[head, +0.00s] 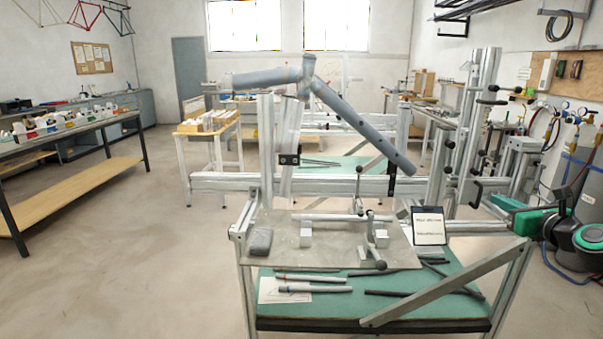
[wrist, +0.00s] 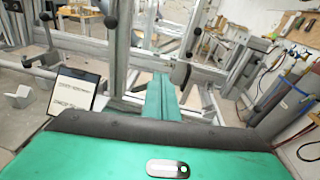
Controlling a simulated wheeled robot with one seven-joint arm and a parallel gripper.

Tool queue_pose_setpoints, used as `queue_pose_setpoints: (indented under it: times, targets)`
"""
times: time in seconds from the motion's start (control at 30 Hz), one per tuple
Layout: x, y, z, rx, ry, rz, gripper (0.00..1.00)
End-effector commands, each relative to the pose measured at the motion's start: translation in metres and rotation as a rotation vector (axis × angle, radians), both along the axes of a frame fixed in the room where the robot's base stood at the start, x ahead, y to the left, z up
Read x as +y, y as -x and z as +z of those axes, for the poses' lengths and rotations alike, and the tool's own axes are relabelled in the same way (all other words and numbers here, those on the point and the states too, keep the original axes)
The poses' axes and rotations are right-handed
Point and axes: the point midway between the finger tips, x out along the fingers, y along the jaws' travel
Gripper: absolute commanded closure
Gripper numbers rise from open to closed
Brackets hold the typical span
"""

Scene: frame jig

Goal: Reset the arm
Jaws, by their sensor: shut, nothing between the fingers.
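My arm, green and black, enters at the right edge of the head view, beside the frame jig. My gripper (head: 494,201) is at its left end, near the jig's right-hand posts and apart from the steel plate. In the wrist view my gripper's green fingers (wrist: 161,96) show beyond the green housing, closed together with nothing held. The jig's rail (head: 225,183) runs across the middle of the head view. Joined blue-grey tubes (head: 345,108) stand above it, one sloping down to the right.
A steel plate (head: 282,245) carries blocks, a tube and a grey pad (head: 261,242). A small sign (head: 429,226) stands at its right, also in the wrist view (wrist: 73,91). Loose tubes lie on the green shelf (head: 390,310) below. Upright posts (head: 484,120) crowd the right; open floor lies left.

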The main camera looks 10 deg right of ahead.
Motion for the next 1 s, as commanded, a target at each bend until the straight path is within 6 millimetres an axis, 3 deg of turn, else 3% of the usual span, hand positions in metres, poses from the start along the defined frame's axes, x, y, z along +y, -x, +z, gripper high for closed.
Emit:
queue_pose_setpoints:
  times: [0.27, 0.47, 0.57, 0.7, 1.0]
  targets:
    - [0.052, 0.006, -0.030, 0.196, 0.350, 0.184, 1.00]
    - [0.099, 0.030, -0.063, 0.387, 0.723, 0.425, 1.00]
    - [0.122, 0.057, -0.082, 0.500, 0.966, 0.608, 1.00]
    - [0.142, 0.107, -0.100, 0.630, 1.262, 0.891, 1.00]
    - [0.164, 0.237, -0.106, 0.730, 1.651, 1.553, 1.00]
